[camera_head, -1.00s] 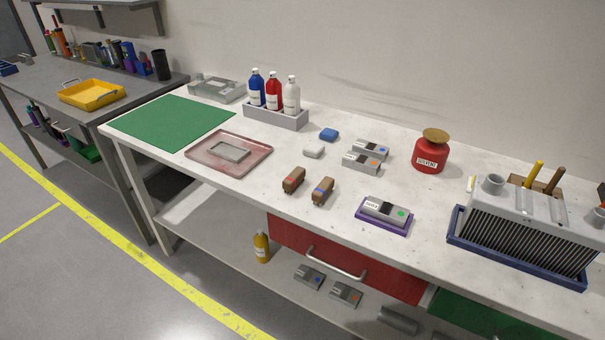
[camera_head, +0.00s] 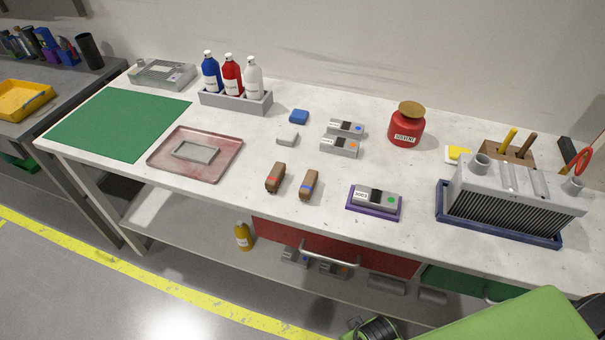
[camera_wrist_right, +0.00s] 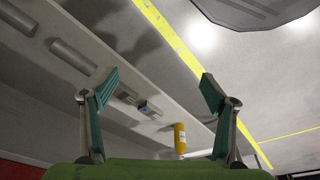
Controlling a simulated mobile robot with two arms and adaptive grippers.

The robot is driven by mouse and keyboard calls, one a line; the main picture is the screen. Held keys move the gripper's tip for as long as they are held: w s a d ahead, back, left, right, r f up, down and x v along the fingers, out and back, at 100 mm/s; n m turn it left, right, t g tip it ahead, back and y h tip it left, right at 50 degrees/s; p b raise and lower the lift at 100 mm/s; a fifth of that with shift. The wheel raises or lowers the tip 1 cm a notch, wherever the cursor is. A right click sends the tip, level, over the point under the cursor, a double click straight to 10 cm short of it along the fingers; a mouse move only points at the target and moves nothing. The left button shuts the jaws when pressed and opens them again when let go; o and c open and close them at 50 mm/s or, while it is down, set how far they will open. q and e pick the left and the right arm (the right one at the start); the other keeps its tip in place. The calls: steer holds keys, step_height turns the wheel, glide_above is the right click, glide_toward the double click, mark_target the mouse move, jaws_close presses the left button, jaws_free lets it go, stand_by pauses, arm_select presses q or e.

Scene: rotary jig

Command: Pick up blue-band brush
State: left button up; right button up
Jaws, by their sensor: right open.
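The blue-band brush (camera_head: 309,185) is a brown block with a blue band, lying near the front edge of the bench (camera_head: 340,222). A similar brown brush with a red band (camera_head: 275,177) lies just left of it. My right gripper (camera_wrist_right: 150,90) is open and empty in the right wrist view, with its two fingers wide apart above the lower shelf and floor. In the head view my green right arm comes in at the bottom right, well in front of the brushes. My left gripper is not in view.
A pink tray (camera_head: 163,162) lies left of the brushes. A grey device on a purple base (camera_head: 374,212) sits to the right. Behind are a white block (camera_head: 287,139), a blue sponge (camera_head: 299,116) and a red solvent can (camera_head: 406,130). A finned radiator (camera_head: 510,196) stands far right.

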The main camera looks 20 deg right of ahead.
steer(key=w+a+r+n+y+p, duration=0.1)
steer(key=w+a+r+n+p, duration=0.3)
steer(key=r, duration=0.7)
steer(key=w+a+r+t+y+b, duration=0.1)
steer(key=w+a+r, duration=0.1)
steer(key=w+r, duration=0.6)
steer(key=w+a+r+n+y+p, duration=0.2)
steer(key=w+a+r+n, duration=0.1)
steer(key=r, duration=1)
steer(key=n+g, duration=0.1)
steer(key=n, duration=0.1)
glide_toward(312, 181)
steer(key=shift+h, duration=0.3)
steer(key=p+x, duration=0.1)
steer(key=x, duration=0.4)
steer(key=shift+a, duration=0.15)
steer(key=shift+a+f+p, duration=0.25)
steer(key=shift+f+p, duration=0.25)
steer(key=shift+p, duration=0.15)
steer(key=p+x, duration=0.1)
steer(key=x, duration=0.2)
steer(key=shift+w+a+f, duration=0.1)
steer(key=shift+a+f, duration=0.05)
steer(key=shift+f, duration=0.1)
steer(key=shift+w+a+f, duration=0.15)
steer(key=shift+f, duration=0.2)
steer(key=c, duration=1.2)
